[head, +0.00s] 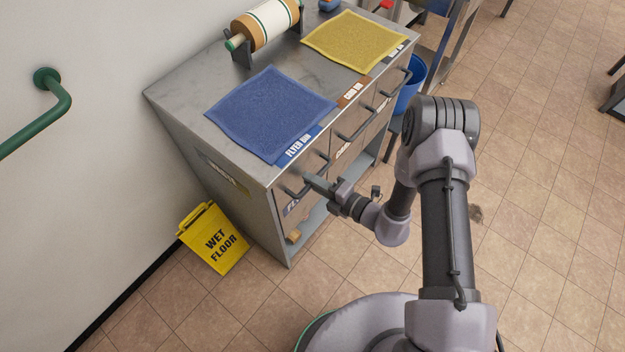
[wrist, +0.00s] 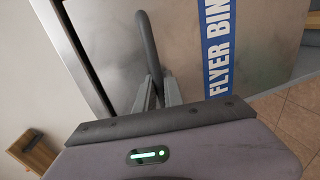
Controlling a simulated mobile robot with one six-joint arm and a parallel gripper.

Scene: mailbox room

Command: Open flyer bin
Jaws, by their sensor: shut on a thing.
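The flyer bin (wrist: 250,55) is a grey metal front with a blue "FLYER BIN" label (wrist: 217,50), close ahead in the wrist view. In the head view it is the nearest front of the metal cabinet, and its face is partly hidden by my arm. Its dark bar handle (wrist: 147,45) stands out from the front; it also shows in the head view (head: 293,191). My gripper (head: 313,182) is at this handle, and its fingers (wrist: 158,95) are shut on the bar. The bin front looks close to the cabinet; I cannot tell whether there is a gap.
The cabinet top holds a blue mat (head: 270,112), a yellow mat (head: 355,40) and a paper roll (head: 267,24). A yellow wet floor sign (head: 214,238) stands left of the cabinet by the wall. A blue waste bin (head: 409,84) stands beyond.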

